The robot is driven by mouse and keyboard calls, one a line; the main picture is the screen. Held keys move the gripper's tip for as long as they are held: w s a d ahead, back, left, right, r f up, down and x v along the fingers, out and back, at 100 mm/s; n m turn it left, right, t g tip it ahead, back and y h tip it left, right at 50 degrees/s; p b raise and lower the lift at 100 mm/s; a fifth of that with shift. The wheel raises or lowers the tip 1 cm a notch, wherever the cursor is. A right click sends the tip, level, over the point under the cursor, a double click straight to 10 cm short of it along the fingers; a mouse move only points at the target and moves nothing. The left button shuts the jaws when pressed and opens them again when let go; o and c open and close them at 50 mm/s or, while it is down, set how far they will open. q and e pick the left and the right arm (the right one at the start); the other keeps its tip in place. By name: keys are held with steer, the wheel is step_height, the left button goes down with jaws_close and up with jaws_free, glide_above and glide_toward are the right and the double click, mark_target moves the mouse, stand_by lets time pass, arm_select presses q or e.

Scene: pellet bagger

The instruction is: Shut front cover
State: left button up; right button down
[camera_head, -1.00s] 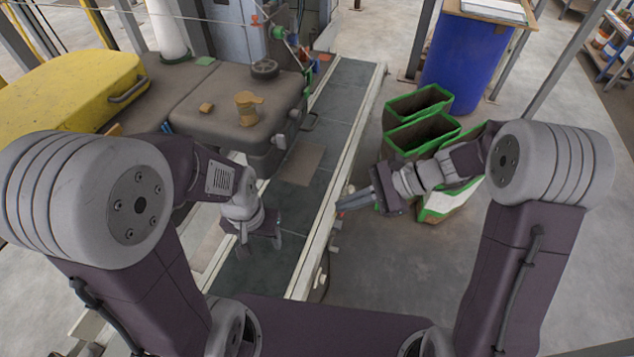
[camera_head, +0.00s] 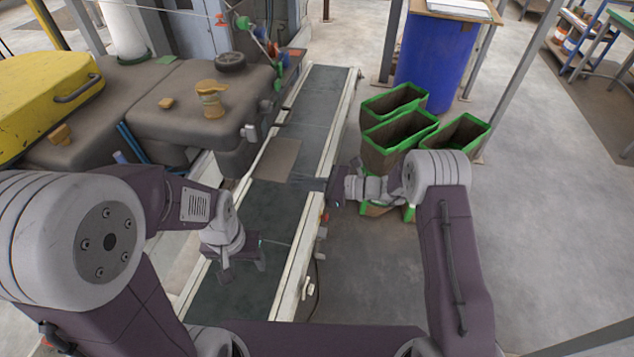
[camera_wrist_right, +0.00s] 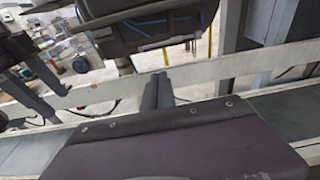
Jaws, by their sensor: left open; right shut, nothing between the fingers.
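A yellow cover (camera_head: 45,95) with a dark bar handle (camera_head: 78,88) is at the left of the head view, on the brown-grey machine body (camera_head: 190,125). I cannot tell for sure that it is the front cover, or how far open it stands. My left gripper (camera_head: 240,272) is open and empty, low over the conveyor belt, apart from the yellow cover. My right gripper (camera_head: 312,185) is shut and empty at the belt's right rail, pointing left. Its fingers (camera_wrist_right: 158,88) show in the right wrist view, just below a dark machine part (camera_wrist_right: 150,28).
The conveyor (camera_head: 315,115) runs away from me, with a flat tan sheet (camera_head: 277,160) on it. Green-rimmed bins (camera_head: 400,130) and a blue drum (camera_head: 437,62) stand to the right. A tan knob (camera_head: 211,98) and a black wheel (camera_head: 231,62) are on the machine.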

mark_target(279, 164)
steer(key=r, duration=0.1)
steer(key=a+r+p, duration=0.1)
steer(key=r, duration=0.1)
steer(key=shift+a+r, duration=0.3)
steer(key=shift+w, duration=0.1)
steer(key=shift+p, duration=0.3)
